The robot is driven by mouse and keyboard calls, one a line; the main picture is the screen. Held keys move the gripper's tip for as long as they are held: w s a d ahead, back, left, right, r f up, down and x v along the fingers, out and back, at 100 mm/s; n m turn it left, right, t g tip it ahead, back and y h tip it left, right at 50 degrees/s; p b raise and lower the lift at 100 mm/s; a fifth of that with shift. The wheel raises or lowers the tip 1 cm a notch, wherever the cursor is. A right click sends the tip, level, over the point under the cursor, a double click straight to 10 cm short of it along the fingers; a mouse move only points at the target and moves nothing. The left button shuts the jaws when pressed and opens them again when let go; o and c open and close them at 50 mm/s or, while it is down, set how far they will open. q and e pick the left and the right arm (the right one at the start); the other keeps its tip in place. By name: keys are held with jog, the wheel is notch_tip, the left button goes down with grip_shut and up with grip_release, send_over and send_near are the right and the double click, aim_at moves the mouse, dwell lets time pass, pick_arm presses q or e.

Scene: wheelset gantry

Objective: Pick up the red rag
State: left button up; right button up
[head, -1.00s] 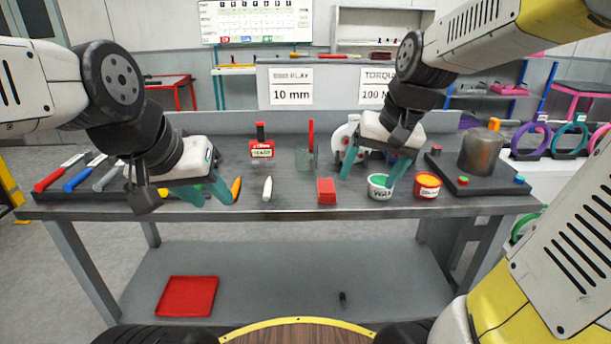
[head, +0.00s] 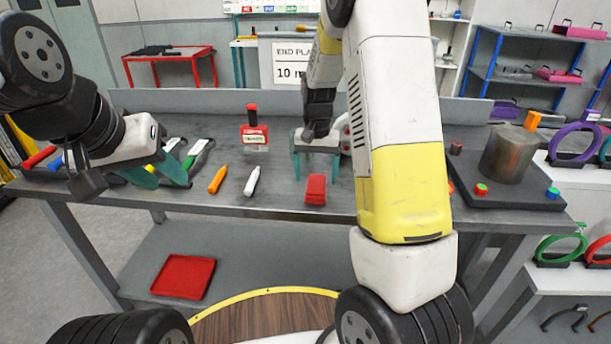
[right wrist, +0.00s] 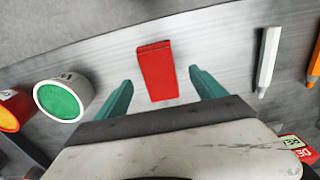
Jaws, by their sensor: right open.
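The red rag (head: 316,189) lies folded in a small block on the grey table near its front edge. My right gripper (head: 316,168) is open, with its teal fingers just behind the rag in the head view. In the right wrist view the rag (right wrist: 157,71) shows between and slightly beyond the two fingertips (right wrist: 162,86), with a gap on each side. Nothing is held there. My left gripper (head: 158,175) is over the left part of the table with its fingers apart and looks empty.
A red-labelled block (head: 254,133) stands behind. The right wrist view shows a green-topped tub (right wrist: 62,101). A metal cylinder (head: 508,153) stands at right.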

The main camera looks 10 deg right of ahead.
aim_at(316, 183)
notch_tip(316, 183, down, 4)
jog(key=shift+w+d, duration=0.1)
jog(key=c, duration=1.5)
jog(key=shift+o, duration=0.2)
jog(key=shift+r, duration=0.15)
jog(key=shift+r, duration=0.55)
notch_tip(316, 183, up, 2)
jog(key=shift+r, duration=0.15)
jog(key=s+a, duration=0.2)
jog(key=s, duration=0.2)
jog(key=s+a+r, duration=0.1)
jog(key=s+a, duration=0.2)
jog(key=s, duration=0.2)
jog(key=s+a, duration=0.2)
jog(key=s, duration=0.3)
jog(key=shift+s+a+r, duration=0.2)
